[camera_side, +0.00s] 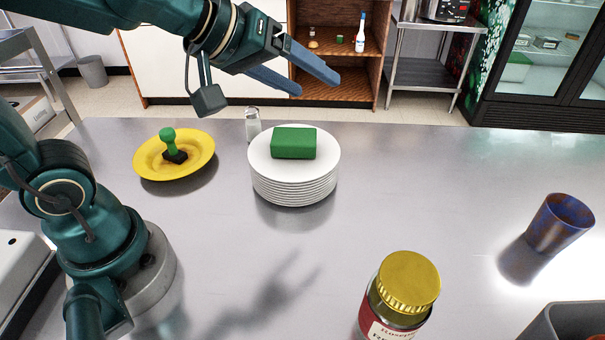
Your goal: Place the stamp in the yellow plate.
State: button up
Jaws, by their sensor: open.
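The stamp (169,140) has a green knob handle and a dark base. It stands upright in the yellow plate (202,146), which lies on the steel counter at the left. My gripper (318,84) is open and empty. It is in the air, up and to the right of the plate, and its two blue-grey fingers point right and downward. It touches neither the stamp nor the plate.
A stack of white plates (260,170) carries a green block (293,142). A shaker (252,123) stands behind it. A gold-lidded jar (402,297) is at the front, a blue-brown cup (559,224) at the right. The counter (430,190) between them is clear.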

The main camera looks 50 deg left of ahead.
jog(key=s+a+f+m+g, duration=0.1)
jog(key=s+f+m+g, duration=0.1)
jog(key=s, duration=0.5)
jog(key=s+a+f+m+g+y, duration=0.1)
jog(key=s+f+m+g, duration=0.1)
jog(key=s, duration=0.5)
jog(key=shift+s+a+f+m+g+y, duration=0.2)
jog(key=shift+s+f+m+g+y, duration=0.15)
jog(key=shift+f+m, duration=0.35)
